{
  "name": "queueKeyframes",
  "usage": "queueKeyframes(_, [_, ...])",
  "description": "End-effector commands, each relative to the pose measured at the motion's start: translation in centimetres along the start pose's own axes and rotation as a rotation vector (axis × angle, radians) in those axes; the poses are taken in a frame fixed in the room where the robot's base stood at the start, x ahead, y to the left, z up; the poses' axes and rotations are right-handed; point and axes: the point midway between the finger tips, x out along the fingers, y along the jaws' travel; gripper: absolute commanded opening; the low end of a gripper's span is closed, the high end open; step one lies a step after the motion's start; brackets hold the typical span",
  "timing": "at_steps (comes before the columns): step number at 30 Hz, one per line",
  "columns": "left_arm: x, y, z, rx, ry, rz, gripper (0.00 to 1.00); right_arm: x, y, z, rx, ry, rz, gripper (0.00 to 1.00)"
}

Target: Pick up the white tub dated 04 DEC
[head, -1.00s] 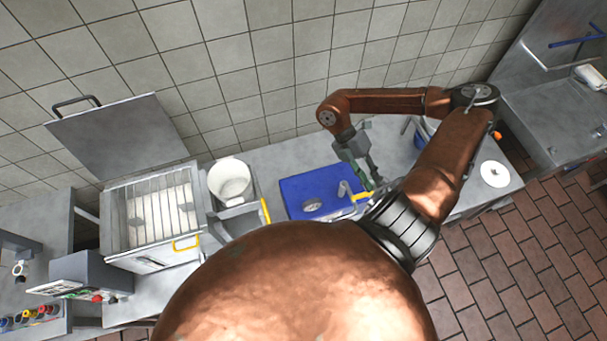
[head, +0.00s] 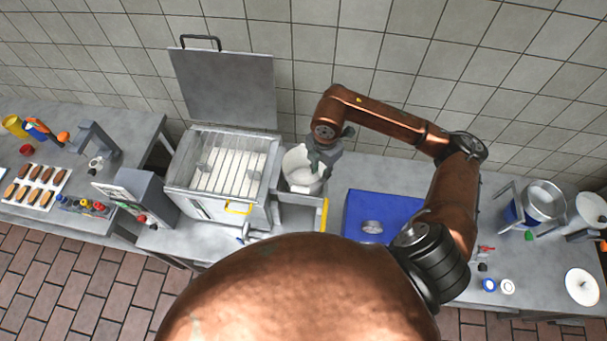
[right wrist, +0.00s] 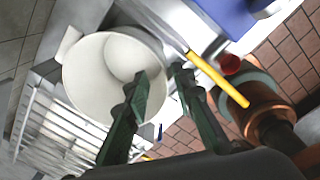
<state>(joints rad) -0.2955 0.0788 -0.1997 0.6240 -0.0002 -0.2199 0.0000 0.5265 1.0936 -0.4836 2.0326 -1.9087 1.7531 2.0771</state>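A white tub (head: 298,172) stands in a grey metal holder, just right of the open-lidded metal machine. It also shows in the right wrist view (right wrist: 80,85), where I look into its open top and it appears empty. No date label is readable. My right gripper (head: 322,166) is at the tub's right side in the head view. In the right wrist view my right gripper (right wrist: 161,82) is open, with one finger in front of the tub's opening and the other outside the rim. I cannot tell whether either touches it. My left gripper is not in view.
The metal machine (head: 176,198) with its raised lid (head: 228,88) stands left of the tub. A yellow-handled strip (head: 325,214) is by the holder's right edge. A blue board (head: 362,207) with a round metal piece lies to the right. Bowls (head: 545,200) stand farther right.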

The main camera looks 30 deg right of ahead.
Motion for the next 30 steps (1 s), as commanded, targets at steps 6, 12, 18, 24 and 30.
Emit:
queueKeyframes(6, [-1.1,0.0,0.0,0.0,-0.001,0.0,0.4,2.7,-0.2,0.0,-0.001,0.001,-0.003,0.23])
queueKeyframes(12, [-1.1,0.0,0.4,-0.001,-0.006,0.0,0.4,3.3,-0.2,0.0,-0.002,0.0,-0.002,0.23])
queueKeyframes(18, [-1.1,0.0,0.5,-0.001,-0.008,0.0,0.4,3.3,-0.2,0.0,-0.002,0.0,-0.002,0.15])
queueKeyframes(24, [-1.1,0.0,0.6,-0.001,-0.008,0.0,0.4,3.3,-0.2,0.0,-0.002,0.0,-0.002,0.02])
queueKeyframes(30, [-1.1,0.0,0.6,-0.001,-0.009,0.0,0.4,3.3,-0.2,0.0,-0.002,0.0,-0.002,0.0])
